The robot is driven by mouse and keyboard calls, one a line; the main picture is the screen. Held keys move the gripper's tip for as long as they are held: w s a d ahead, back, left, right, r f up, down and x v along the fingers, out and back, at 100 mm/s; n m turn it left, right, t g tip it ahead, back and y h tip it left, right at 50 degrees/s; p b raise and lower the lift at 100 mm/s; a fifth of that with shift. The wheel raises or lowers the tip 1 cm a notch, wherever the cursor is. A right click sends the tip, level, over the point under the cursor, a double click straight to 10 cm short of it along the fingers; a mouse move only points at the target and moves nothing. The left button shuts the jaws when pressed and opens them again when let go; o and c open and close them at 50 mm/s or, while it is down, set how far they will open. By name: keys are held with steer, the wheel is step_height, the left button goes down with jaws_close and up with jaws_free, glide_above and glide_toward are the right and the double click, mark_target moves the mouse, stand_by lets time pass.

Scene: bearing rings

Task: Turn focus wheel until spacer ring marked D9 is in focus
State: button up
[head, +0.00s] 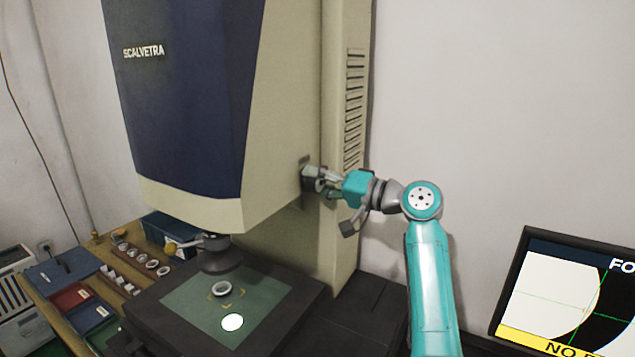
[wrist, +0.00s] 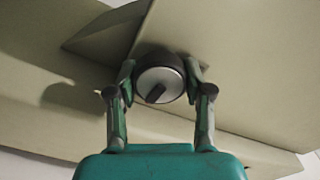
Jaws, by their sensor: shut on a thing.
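The focus wheel (wrist: 160,82) is a dark round knob with a silver face and a dark pointer bar, on the side of the measuring machine. My gripper (wrist: 160,80) has one finger on each side of the wheel and is shut on it. In the head view my gripper (head: 316,178) reaches the machine's right side and hides most of the wheel. A ring (head: 222,288) lies on the green stage plate (head: 262,298) under the lens (head: 220,258); its marking is too small to read. The monitor (head: 560,290) at the right shows a black-and-white shape, green crosshair lines and a cut-off yellow banner reading "NO F".
The machine's dark blue housing (head: 185,90) and beige column (head: 345,120) stand close to my arm. At the left, a wooden bench (head: 90,258) holds several rings in a rack, a red tray (head: 72,298) and blue trays. A white light spot shows on the stage.

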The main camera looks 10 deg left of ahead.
steer(key=o, duration=1.2)
steer(key=shift+c, duration=0.2)
steer(key=shift+d, duration=0.1)
steer(key=v, duration=1.2)
